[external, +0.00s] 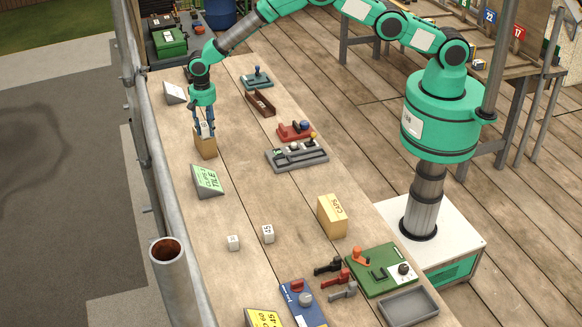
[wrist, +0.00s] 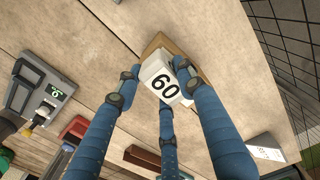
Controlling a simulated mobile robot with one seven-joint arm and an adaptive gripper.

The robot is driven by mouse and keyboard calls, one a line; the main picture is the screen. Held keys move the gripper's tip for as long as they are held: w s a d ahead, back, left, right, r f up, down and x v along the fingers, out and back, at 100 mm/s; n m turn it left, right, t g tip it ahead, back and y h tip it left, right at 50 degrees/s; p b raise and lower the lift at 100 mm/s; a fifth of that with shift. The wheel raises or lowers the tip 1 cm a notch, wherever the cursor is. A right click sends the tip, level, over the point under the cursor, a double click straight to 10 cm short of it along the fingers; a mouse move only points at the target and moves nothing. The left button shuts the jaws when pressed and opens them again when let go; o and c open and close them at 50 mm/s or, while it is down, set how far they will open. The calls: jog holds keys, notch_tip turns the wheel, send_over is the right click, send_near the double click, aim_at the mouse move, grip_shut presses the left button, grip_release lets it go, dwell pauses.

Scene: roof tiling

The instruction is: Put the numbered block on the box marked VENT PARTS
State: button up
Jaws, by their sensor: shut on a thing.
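My gripper (external: 205,127) is shut on a white block (wrist: 164,80) marked 60, with its blue fingers around the block in the wrist view. The block (external: 205,130) is at the top of a small brown box (external: 206,149) on the bench, and the box also shows behind it in the wrist view (wrist: 188,60). I cannot tell whether the block touches the box top. No marking on this box can be read. Two other white blocks stand apart nearer the front, one marked 45 (external: 268,234) and one with an unclear number (external: 233,242).
A tan box (external: 332,216) with lettering stands at the bench's right edge. A green sign (external: 208,181) stands close in front of the brown box. A grey fixture (external: 297,156) and red tool (external: 296,131) lie to its right. A metal rail runs along the left.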

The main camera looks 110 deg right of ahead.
aim_at(206, 124)
jog(key=shift+f, duration=0.25)
jog(key=shift+f, duration=0.15)
jog(key=o, duration=1.2)
jog(key=shift+c, duration=0.2)
notch_tip(206, 124, up, 12)
jog(key=shift+b, duration=0.35)
